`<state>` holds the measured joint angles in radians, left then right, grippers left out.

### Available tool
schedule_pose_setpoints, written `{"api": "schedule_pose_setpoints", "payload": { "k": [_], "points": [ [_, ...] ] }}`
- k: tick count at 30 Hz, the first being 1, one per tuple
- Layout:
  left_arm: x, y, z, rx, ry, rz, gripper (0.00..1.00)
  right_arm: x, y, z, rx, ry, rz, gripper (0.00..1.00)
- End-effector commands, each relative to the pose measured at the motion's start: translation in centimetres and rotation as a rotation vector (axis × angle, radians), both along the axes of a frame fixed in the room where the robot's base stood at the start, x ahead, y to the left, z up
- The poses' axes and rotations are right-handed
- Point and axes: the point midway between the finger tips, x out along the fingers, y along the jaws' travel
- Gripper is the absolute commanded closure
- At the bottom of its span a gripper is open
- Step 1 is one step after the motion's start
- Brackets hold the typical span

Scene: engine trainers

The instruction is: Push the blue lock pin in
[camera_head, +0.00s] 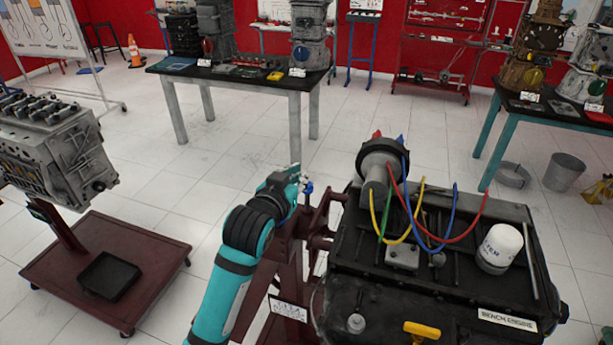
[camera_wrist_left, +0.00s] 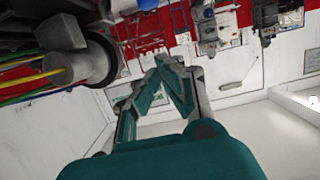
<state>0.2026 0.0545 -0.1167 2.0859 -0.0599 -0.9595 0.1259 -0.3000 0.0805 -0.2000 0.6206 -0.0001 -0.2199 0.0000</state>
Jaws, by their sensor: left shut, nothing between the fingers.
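A small blue part, which looks like the lock pin (camera_head: 308,187), shows at the top of the dark red engine stand (camera_head: 290,243), left of the bench engine. My left gripper (camera_head: 294,173) is right beside it, just to its upper left; I cannot tell whether they touch. In the left wrist view the gripper's fingers (camera_wrist_left: 172,68) come together at the tips with nothing between them. I cannot make out the pin in that view. My right gripper is not in view.
The black bench engine (camera_head: 455,290) with coloured leads stands close to the right of my left gripper. Another engine (camera_head: 55,150) hangs over a red wheeled base (camera_head: 150,265) at the left. A table (camera_head: 235,82) stands behind, with open floor before it.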

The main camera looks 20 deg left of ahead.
Motion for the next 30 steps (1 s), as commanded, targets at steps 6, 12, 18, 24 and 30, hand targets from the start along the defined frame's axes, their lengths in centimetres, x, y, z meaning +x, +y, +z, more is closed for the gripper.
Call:
{"api": "schedule_pose_setpoints", "payload": {
  "k": [6, 12, 18, 24, 30],
  "points": [
    [4.7, -0.2, -0.8, -0.001, 0.004, 0.0, 1.0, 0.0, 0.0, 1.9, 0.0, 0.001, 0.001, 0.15],
    [6.7, -0.2, -3.1, 0.0, 0.009, 0.0, 1.0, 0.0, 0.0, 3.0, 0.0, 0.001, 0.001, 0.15],
    [6.7, -0.2, -5.2, 0.001, 0.004, 0.0, 1.0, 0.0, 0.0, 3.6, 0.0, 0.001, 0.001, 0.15],
    [6.6, -0.2, -5.8, 0.001, 0.002, 0.0, 1.0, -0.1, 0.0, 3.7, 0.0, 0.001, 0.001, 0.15],
    [6.6, -0.2, -5.8, 0.0, 0.002, 0.0, 1.0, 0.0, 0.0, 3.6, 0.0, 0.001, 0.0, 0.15]
  ]
}}
